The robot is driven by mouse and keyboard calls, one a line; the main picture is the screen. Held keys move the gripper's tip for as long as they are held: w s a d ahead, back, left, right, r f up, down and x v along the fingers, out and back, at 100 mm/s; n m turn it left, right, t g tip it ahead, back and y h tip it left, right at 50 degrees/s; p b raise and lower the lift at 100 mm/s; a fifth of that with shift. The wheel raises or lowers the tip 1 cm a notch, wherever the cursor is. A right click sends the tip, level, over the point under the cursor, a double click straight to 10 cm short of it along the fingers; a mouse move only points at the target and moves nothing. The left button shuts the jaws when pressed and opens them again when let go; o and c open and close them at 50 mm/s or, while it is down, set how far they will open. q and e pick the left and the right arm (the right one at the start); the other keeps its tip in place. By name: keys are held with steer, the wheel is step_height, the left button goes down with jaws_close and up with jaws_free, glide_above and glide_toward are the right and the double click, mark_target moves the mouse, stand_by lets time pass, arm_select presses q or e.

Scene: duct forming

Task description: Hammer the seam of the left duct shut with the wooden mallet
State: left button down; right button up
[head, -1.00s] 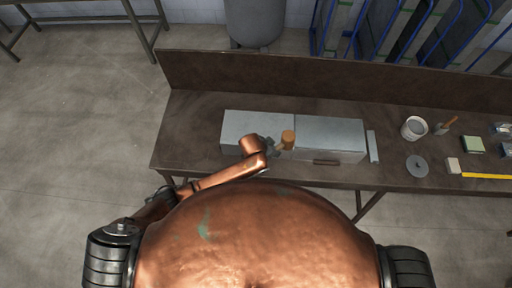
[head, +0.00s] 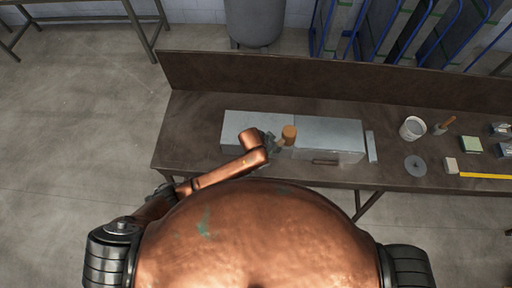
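Two grey sheet-metal ducts lie end to end on the brown workbench: the left duct (head: 245,122) and the right duct (head: 335,132). My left arm reaches in from the left over the left duct. My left gripper (head: 271,143) is small and dark in the head view, and it is shut on the wooden mallet (head: 289,133). The mallet's orange-brown head is over the ducts near where they meet. I cannot tell whether it touches the metal. The seam is too small to make out. My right gripper is not in view.
A dark bar (head: 325,161) lies at the right duct's front edge, and a narrow metal strip (head: 371,146) lies right of it. Farther right are a pot (head: 412,128), a grey disc (head: 415,166), a brush (head: 443,126), a green-topped block (head: 471,144) and a yellow ruler (head: 487,176).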

arm_select(q)
step_height(320, 180, down, 5)
steer(key=b, duration=0.1)
step_height(320, 180, up, 5)
steer(key=p, duration=0.4)
steer(key=shift+w+d+r, duration=0.1)
steer(key=shift+d+r, duration=0.05)
step_height(320, 180, up, 4)
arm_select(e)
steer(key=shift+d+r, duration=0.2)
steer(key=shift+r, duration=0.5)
arm_select(q)
steer(key=shift+b, duration=0.3)
